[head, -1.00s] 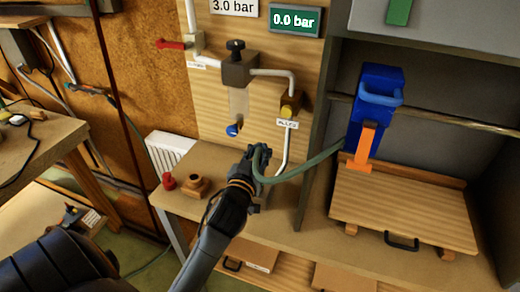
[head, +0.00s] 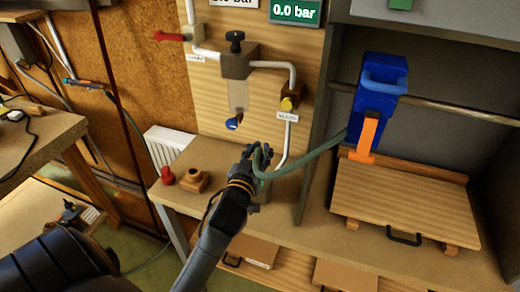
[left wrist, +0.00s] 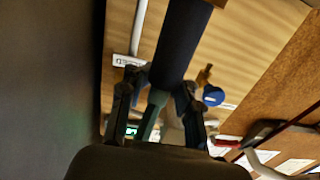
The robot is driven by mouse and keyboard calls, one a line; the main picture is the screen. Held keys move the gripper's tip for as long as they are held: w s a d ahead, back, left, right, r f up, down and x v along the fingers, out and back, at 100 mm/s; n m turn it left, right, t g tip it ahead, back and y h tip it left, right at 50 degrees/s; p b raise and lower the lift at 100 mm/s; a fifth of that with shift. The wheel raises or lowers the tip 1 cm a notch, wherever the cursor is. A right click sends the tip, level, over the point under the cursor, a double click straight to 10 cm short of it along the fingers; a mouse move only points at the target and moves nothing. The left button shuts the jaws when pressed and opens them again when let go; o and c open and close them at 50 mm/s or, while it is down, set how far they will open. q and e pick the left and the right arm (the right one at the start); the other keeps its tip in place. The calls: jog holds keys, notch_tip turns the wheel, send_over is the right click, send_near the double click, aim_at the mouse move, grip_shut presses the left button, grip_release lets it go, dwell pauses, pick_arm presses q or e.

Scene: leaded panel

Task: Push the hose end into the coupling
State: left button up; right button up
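My left gripper (head: 256,158) is in front of the wooden board, shut around the green hose (head: 318,155). The hose runs from the gripper to the right, towards the blue holder. In the left wrist view, which appears upside down, the gripper fingers (left wrist: 157,104) stand on both sides of the green hose (left wrist: 151,113); a dark blue cylinder (left wrist: 178,42) extends beyond it. The blue-collared fitting, seemingly the coupling (head: 232,124), sits on the board above and left of the gripper, apart from it. It also shows in the left wrist view (left wrist: 213,96). The hose tip is unclear.
A valve block (head: 238,62) and white pipes are on the board, with a yellow-fronted fitting (head: 290,98) at right. A red plug (head: 167,175) and wooden piece (head: 195,181) stand on the bench left of the gripper. A blue holder (head: 378,98) and wooden board (head: 405,205) are at right.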

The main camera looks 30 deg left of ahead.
pick_arm(q)
jog(key=o, duration=0.3)
jog(key=v, duration=1.2)
jog(key=shift+r, duration=0.1)
